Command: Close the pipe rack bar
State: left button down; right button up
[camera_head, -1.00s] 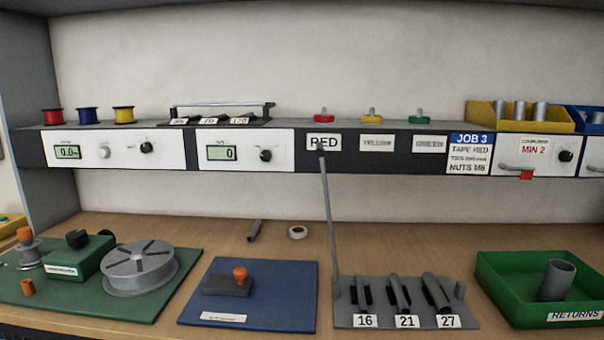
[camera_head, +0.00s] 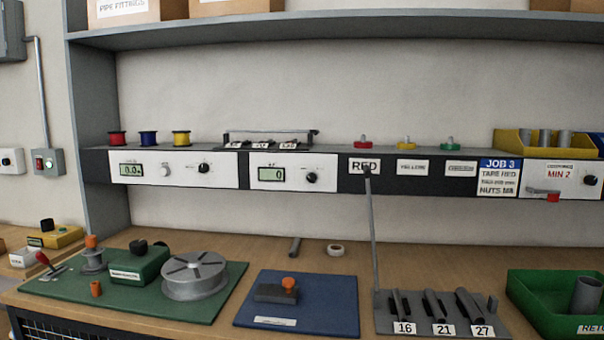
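The pipe rack (camera_head: 437,327) is a dark grey base near the front right of the bench, with grey pipes lying in slots labelled 16, 21 and 27. Its bar (camera_head: 373,232) is a thin grey rod hinged at the rack's left end. The bar stands nearly upright, leaning slightly left, its tip in front of the RED label. Neither of my grippers is in view.
A blue mat (camera_head: 340,297) with a stamp-like block lies left of the rack. A green RETURNS bin (camera_head: 530,311) stands to its right. The instrument shelf (camera_head: 345,178) overhangs the bench's back.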

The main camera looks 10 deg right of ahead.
aim_at(367, 172)
jog(key=i, duration=0.65)
jog(key=z, duration=0.75)
